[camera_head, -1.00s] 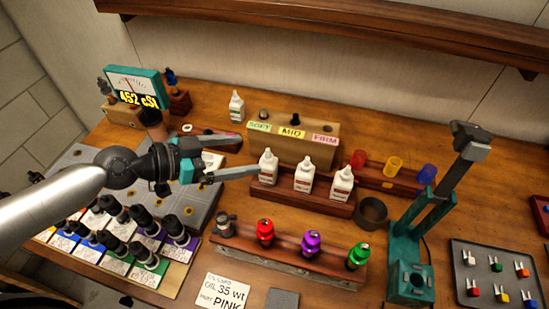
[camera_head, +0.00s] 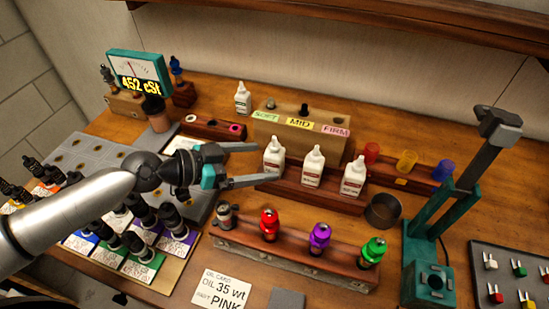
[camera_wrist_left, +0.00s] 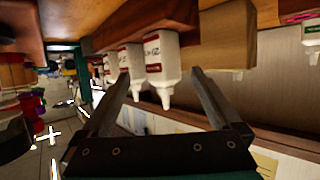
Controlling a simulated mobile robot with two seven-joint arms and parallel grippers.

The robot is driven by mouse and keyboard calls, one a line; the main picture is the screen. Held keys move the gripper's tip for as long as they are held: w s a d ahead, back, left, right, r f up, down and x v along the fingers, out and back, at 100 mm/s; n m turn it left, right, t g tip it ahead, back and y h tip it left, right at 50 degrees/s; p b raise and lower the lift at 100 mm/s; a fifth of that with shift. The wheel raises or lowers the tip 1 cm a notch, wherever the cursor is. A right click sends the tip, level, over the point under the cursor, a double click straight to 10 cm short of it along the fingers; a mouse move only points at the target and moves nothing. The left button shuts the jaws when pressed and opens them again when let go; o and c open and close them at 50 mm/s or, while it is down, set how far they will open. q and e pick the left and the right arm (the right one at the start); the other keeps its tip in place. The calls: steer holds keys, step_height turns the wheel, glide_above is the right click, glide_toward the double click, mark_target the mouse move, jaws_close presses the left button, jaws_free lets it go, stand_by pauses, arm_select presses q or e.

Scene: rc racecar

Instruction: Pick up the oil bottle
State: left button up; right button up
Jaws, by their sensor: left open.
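Three white oil bottles with red labels stand upright in a wooden rack (camera_head: 318,193): a left one (camera_head: 273,158), a middle one (camera_head: 312,167) and a right one (camera_head: 353,176). My left gripper (camera_head: 264,164) is open and empty, pointing right at the left bottle. One finger ends left of this bottle and the other passes in front of its base. In the left wrist view, which looks upside down, a bottle (camera_wrist_left: 163,65) shows between the fingertips, with no clear contact. A fourth white bottle (camera_head: 243,98) stands at the back. My right gripper is not in view.
A block labelled SOFT, MID, FIRM (camera_head: 300,140) stands behind the bottles. In front, a rail (camera_head: 290,262) holds red, purple and green shocks. A dark ring cup (camera_head: 383,211) and a green stand (camera_head: 430,265) are to the right.

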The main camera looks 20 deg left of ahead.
mark_target(275, 157)
arm_select(q)
steer(key=x, duration=0.2)
steer(key=p+x, duration=0.1)
steer(key=shift+w+d+r, duration=0.1)
steer(key=shift+w+d, duration=0.05)
steer(key=shift+w, duration=0.3)
steer(key=shift+w+d+f, duration=0.4)
steer(key=shift+d, duration=0.05)
steer(key=c, duration=1.5)
